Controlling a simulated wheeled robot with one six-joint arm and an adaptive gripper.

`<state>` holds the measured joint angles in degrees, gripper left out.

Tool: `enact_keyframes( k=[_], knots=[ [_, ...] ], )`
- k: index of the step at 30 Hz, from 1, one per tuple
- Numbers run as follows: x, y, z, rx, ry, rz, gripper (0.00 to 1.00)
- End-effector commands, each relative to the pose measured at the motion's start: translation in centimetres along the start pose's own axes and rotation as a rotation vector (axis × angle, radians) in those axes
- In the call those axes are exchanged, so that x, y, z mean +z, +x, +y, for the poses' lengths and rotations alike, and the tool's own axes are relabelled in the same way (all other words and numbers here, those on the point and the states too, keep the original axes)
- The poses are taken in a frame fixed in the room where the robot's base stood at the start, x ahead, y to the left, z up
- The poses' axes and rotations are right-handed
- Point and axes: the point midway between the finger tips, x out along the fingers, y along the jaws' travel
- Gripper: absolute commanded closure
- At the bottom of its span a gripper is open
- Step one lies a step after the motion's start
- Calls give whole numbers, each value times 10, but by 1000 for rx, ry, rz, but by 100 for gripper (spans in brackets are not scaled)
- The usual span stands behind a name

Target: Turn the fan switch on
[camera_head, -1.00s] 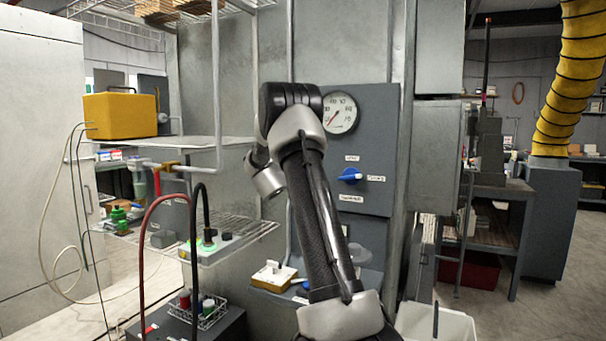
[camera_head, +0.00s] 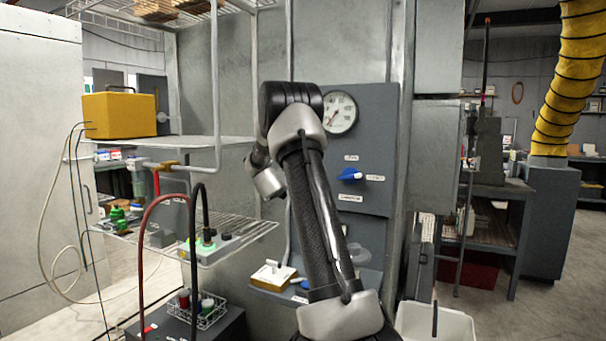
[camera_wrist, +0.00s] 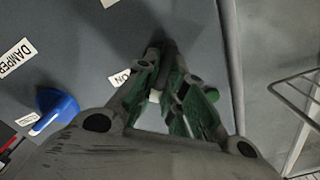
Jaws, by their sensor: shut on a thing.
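The grey control panel (camera_head: 372,110) stands behind my arm in the head view. The fan switch is hidden there by my arm, and so are my fingertips. In the wrist view my gripper (camera_wrist: 168,72) is at the panel face with its fingers close together. They are closed on a small dark piece at the panel that appears to be the fan switch (camera_wrist: 166,47), mostly covered by the fingers. An ON label (camera_wrist: 122,77) is just left of the fingertips. Whether the switch is on cannot be told.
A blue damper knob (camera_head: 349,174) is on the same panel, also in the wrist view (camera_wrist: 56,108) beside a DAMPER label (camera_wrist: 15,57). A round gauge (camera_head: 341,112) is above it. A wire shelf (camera_head: 245,238) and yellow box (camera_head: 119,115) are at left.

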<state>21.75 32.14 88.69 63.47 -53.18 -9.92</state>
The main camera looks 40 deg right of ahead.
Motion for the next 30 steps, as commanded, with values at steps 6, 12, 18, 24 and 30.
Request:
enact_keyframes(
  k=[6, 12, 18, 24, 30],
  knots=[
    [0, 0, 2, 0, 202, 1, 100],
    [0, 0, 4, 1, 391, 1, 100],
    [1, 0, 5, 1, 569, 1, 100],
    [2, 0, 6, 1, 715, 1, 100],
    [2, 0, 7, 2, 815, 2, 100]
  ],
)
